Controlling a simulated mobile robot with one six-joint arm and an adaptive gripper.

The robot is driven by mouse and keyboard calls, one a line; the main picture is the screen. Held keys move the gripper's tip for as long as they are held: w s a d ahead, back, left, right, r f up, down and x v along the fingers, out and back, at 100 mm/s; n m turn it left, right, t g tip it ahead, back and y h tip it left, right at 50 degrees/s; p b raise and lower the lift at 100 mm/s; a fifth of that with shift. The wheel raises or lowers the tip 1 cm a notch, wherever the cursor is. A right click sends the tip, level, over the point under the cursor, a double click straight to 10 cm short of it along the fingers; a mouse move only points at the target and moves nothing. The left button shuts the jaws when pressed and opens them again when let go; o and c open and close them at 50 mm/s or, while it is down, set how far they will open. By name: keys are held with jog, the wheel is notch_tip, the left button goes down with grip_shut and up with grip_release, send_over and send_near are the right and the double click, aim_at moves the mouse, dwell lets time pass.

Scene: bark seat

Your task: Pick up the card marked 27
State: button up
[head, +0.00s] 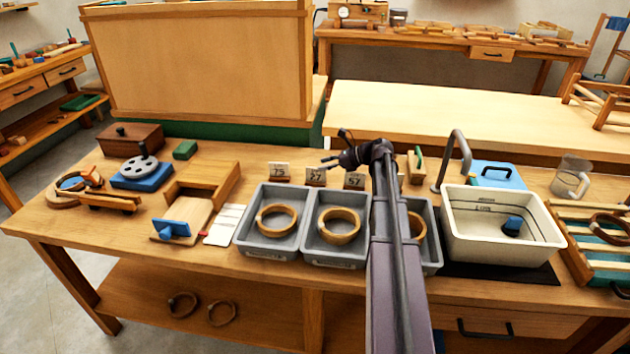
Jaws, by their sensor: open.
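Small wooden number cards stand in a row behind the grey trays. The left card (279,172) appears to read 75. The middle card (316,177) ends in 7, but its first digit is too small to read surely, perhaps 27. The card to its right (354,181) appears to read 57. Another card (401,180) is mostly hidden behind my arm. My gripper (333,154) is open and empty, above and just behind the middle and right cards, pointing left. It appears apart from them.
Grey trays (246,243) holding wooden rings stand in front of the cards; my arm covers part of the right one. A white basin (462,250) with a tap (457,155) is at right. A wooden box (212,179) and a green block (185,150) are at left.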

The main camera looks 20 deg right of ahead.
aim_at(310, 168)
jog(key=shift+b+x, duration=1)
jog(key=shift+x, duration=1.65)
grip_shut()
